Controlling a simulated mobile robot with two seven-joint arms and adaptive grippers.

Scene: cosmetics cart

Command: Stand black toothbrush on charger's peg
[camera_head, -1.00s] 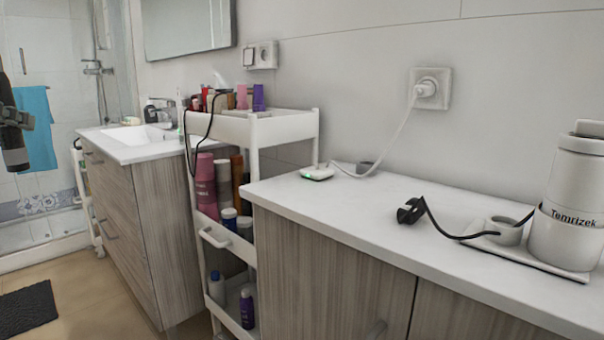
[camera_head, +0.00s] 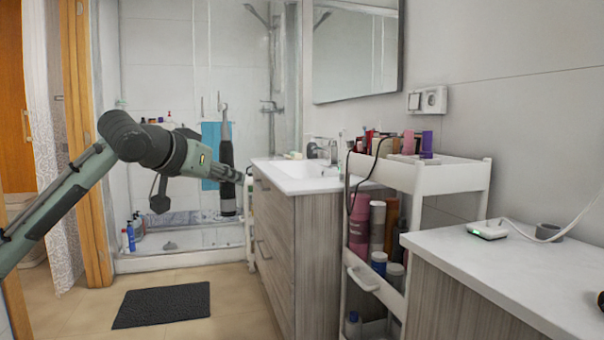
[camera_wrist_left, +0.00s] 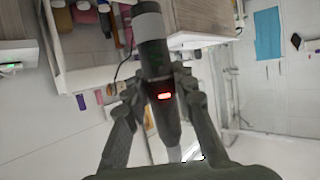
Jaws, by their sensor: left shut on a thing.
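My left gripper (camera_head: 229,173) is shut on the black toothbrush (camera_head: 227,153), held roughly upright with its thin end up, well left of the counter. In the left wrist view the fingers (camera_wrist_left: 158,84) close on both sides of the dark toothbrush body (camera_wrist_left: 154,57), which shows a red light. The charger (camera_head: 487,231), a small white base with a green light, stands on the near counter at the right, far from the gripper. Its green light also shows at the left of the wrist view (camera_wrist_left: 10,67). The peg is too small to make out. My right gripper is not in view.
A white cart (camera_head: 450,178) with cosmetics and a hanging black cable stands between the sink cabinet (camera_head: 320,265) and the near counter (camera_head: 450,245). A grey cup-like object (camera_head: 548,231) and a white cable are beside the charger. Floor with a dark mat (camera_head: 165,304) is clear at left.

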